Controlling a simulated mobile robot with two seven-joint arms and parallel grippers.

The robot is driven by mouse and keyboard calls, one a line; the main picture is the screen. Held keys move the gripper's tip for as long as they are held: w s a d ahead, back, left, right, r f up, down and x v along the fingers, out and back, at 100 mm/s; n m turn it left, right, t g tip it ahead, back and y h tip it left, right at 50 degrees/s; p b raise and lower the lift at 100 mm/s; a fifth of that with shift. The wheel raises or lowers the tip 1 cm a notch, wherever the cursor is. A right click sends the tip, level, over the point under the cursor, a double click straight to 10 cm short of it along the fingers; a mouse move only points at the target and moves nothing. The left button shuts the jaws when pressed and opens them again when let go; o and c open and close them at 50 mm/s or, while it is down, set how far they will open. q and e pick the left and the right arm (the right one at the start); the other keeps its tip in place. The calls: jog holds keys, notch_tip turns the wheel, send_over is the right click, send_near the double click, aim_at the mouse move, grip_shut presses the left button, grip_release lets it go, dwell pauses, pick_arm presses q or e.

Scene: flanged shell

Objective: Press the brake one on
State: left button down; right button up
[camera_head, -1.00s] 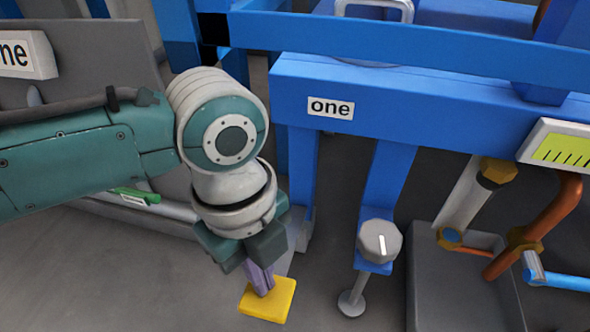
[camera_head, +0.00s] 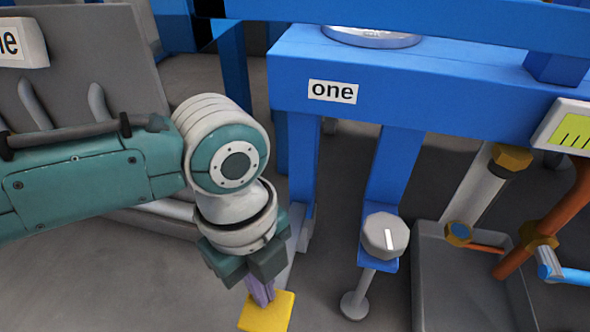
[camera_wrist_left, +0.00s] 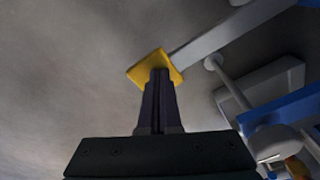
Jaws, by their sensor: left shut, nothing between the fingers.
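The brake is a yellow square pedal (camera_head: 267,312) low by the floor, on a grey bar at the foot of the blue frame (camera_head: 430,85) labelled "one" (camera_head: 333,91). My left gripper (camera_head: 262,297) points down with its fingers shut and empty. Its tips are over the pedal and look to touch it or sit just above it; I cannot tell which. In the left wrist view the shut fingers (camera_wrist_left: 159,100) overlap the near part of the pedal (camera_wrist_left: 154,68). My right gripper is not in view.
A grey knob (camera_head: 385,236) on a blue post stands right of the pedal. A grey tray (camera_head: 463,280) and orange and blue pipes (camera_head: 540,235) lie further right. A grey panel (camera_head: 80,85) stands at the left. The floor in front is bare.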

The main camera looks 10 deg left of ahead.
pick_arm(q)
jog(key=shift+w+a+r+p, duration=0.25)
jog(key=shift+w+a, duration=0.05)
jog(key=shift+a, duration=0.2)
jog(key=shift+w+a+r+p, duration=0.2)
jog(key=shift+w+a, duration=0.05)
jog(key=shift+a, duration=0.2)
jog(key=shift+w+a, duration=0.3)
jog(key=shift+a, duration=0.1)
notch_tip(320, 180, up, 10)
jog(key=p, duration=0.8)
jog(key=shift+w+a, duration=0.25)
jog(key=shift+a, duration=0.2)
